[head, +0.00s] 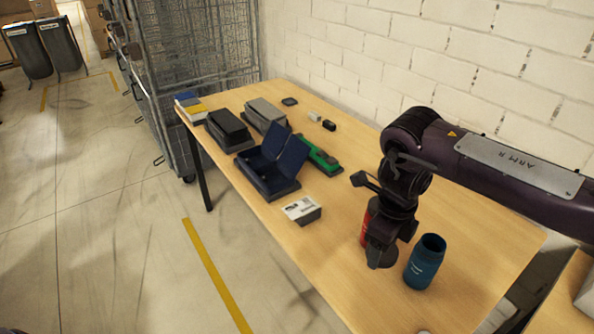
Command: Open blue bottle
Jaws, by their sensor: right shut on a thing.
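The blue bottle (424,264) stands upright near the front right of the table. Its top looks open, with a dark round mouth and no cap on it. My right gripper (385,238) points down just left of the blue bottle, apart from it. It is shut on a small dark grey piece, apparently a cap (380,258), low over or at the table; I cannot tell whether it touches the wood. A red bottle (366,222) stands behind my right gripper, mostly hidden by it. My left gripper is not in view.
On the wooden table (330,263), an open dark blue box (262,175), black and grey boxes, a green box (318,156) and a white-topped box (302,210) stand left and behind. A white brick wall runs behind; a wire cage (200,60) stands beyond. The table's front is mostly clear.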

